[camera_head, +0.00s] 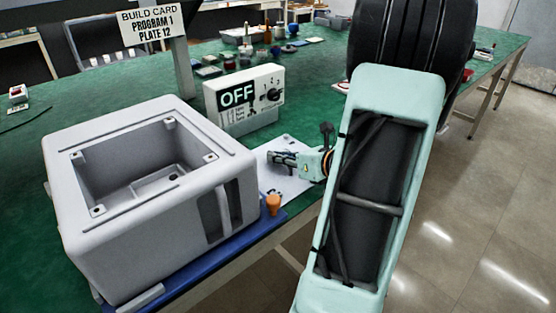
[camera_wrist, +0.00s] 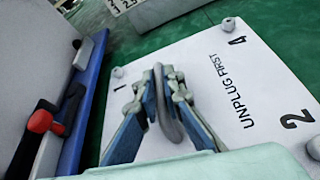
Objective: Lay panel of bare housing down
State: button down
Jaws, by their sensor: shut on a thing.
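The bare housing (camera_head: 150,190) is a grey, open-topped box standing on a blue base at the left of the head view. The panel is a white plate marked "UNPLUG FIRST" (camera_wrist: 262,75), also seen right of the housing in the head view (camera_head: 282,183). It looks level, close over or on the green table; I cannot tell whether it touches. My gripper (camera_wrist: 162,85) is shut on the grey loop handle (camera_wrist: 167,115) in the panel's middle. In the head view my gripper (camera_head: 280,159) is above the panel, and hides part of it.
A control box reading "OFF" (camera_head: 245,100) stands behind the panel. The blue base (camera_head: 245,238) carries an orange knob (camera_head: 273,204) near the panel. A "BUILD CARD" sign (camera_head: 152,24) stands behind the housing. The table's front edge runs close below the panel. Small parts lie farther back.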

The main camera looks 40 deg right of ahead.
jog(key=shift+r, duration=0.1)
jog(key=c, duration=2.1)
grip_release()
jog(key=shift+s+d+r, duration=0.1)
jog(key=shift+s+r, duration=0.05)
jog(key=shift+s, duration=0.1)
notch_tip(320, 180, up, 4)
jog(key=p, duration=0.3)
send_over(310, 185)
jog(key=shift+w, duration=0.45)
jog(key=shift+s+r, duration=0.1)
jog(key=shift+s, duration=0.3)
jog(key=shift+s, duration=0.1)
